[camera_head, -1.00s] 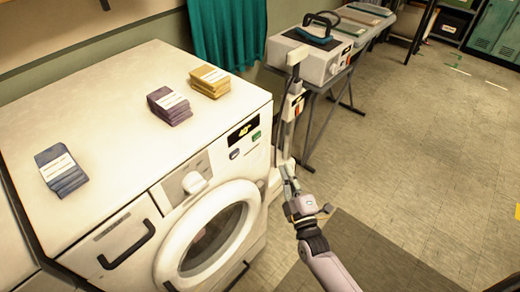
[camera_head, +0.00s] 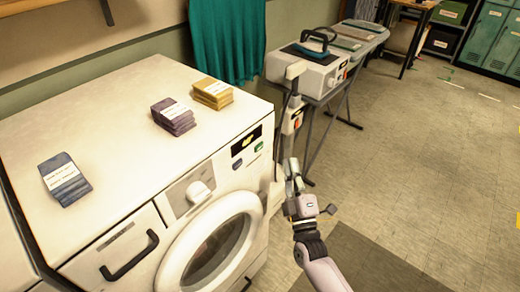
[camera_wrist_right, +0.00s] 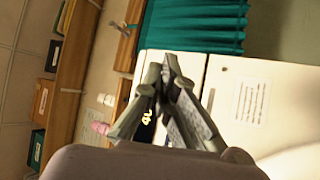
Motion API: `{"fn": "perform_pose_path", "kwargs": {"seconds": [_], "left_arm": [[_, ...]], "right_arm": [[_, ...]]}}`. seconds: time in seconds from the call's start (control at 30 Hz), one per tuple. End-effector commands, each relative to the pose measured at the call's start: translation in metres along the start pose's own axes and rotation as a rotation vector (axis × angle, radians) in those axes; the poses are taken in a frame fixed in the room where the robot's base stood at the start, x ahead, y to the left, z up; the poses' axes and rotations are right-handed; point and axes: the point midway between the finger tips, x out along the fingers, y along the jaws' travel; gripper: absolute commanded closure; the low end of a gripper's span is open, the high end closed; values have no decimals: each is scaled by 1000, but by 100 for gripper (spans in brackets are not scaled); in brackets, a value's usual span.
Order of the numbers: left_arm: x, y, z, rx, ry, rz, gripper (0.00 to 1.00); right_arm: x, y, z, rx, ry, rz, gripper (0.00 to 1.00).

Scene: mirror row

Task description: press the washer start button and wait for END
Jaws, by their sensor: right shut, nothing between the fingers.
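The white washer (camera_head: 130,130) fills the left of the head view, with its round door (camera_head: 212,250) closed. Its dark display (camera_head: 247,140) shows yellow characters, too small to read in the head view; it also shows partly behind my fingers in the wrist view (camera_wrist_right: 147,115). Below the display are a pale button (camera_head: 237,164) and a green button (camera_head: 258,147); I cannot tell which one is start. My right gripper (camera_head: 291,165) is shut and empty, to the right of the buttons and apart from them. It also shows in the wrist view (camera_wrist_right: 167,68). My left gripper is out of view.
Blue (camera_head: 64,180), purple (camera_head: 173,116) and yellow (camera_head: 212,94) folded stacks lie on the washer top. A teal curtain (camera_head: 228,40) hangs behind. A table with a white machine (camera_head: 305,70) stands behind my gripper. The floor at right (camera_head: 430,150) is clear.

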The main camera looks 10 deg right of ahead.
Motion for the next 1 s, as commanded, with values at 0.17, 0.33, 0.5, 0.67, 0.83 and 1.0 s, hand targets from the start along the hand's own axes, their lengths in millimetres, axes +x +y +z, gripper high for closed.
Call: {"fn": "perform_pose_path", "kwargs": {"seconds": [0.17,0.33,0.5,0.67,0.83,1.0], "left_arm": [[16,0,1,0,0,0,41],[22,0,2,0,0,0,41],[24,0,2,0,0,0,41],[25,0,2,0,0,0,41],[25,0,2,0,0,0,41],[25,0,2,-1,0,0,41]], "right_arm": [[18,-17,-14,3,0,2,100],[34,-26,-25,2,0,2,100],[43,-32,-31,1,0,0,100],[45,-34,-34,1,0,-1,100],[46,-33,-34,1,1,0,100],[46,-33,-34,1,1,0,100]]}}
